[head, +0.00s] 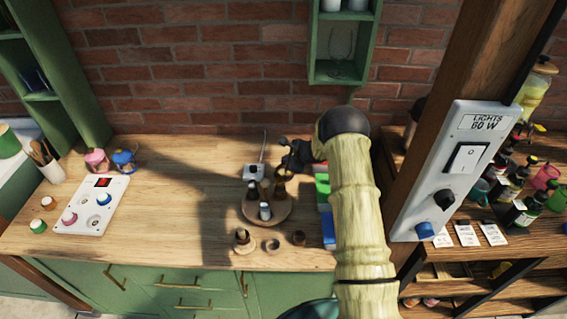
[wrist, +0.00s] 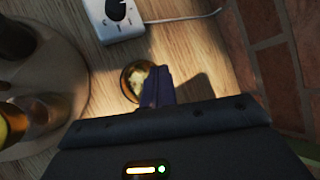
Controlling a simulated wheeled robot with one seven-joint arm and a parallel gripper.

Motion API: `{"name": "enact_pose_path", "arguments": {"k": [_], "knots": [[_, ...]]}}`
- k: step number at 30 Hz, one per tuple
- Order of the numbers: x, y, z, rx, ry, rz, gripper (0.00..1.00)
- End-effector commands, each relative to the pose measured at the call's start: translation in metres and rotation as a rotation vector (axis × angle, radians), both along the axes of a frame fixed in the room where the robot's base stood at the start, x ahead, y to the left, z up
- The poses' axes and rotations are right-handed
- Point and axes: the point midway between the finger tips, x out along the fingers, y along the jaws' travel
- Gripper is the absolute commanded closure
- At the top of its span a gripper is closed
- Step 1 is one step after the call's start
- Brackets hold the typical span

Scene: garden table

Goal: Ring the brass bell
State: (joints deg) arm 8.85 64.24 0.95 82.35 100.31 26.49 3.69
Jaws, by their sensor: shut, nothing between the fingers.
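The round brass bell (wrist: 129,84) shows in the wrist view on the wooden table, seen from above with a bright shine on it. My gripper (wrist: 160,78) is shut and empty, its dark fingers just right of the bell and overlapping its edge in the picture. I cannot tell whether they touch it. In the head view my gripper (head: 287,164) is over the back of the table, behind the round wooden stand. I cannot make out the bell there; my gripper and the items on the stand crowd that spot.
The round stand (head: 282,214) holds several small bottles close by. A white box with a dial (wrist: 118,16) and cable stands near the bell. The brick wall (wrist: 276,65) is close on the other side. The table's left middle (head: 185,190) is clear.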

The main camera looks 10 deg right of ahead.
Motion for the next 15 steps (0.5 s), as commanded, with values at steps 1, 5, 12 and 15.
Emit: {"name": "enact_pose_path", "arguments": {"k": [1, 5, 12, 15], "knots": [[-0.0001, 0.0001, -0.0011, 0.0, 0.0, 0.0, 1.0], [-0.0002, 0.0001, -0.002, 0.0, 0.0, 0.0, 1.0], [-0.0002, 0.0002, -0.0006, 0.0, 0.0, 0.0, 1.0], [-0.0001, 0.0001, 0.0032, 0.001, 0.0, 0.001, 1.0]]}}
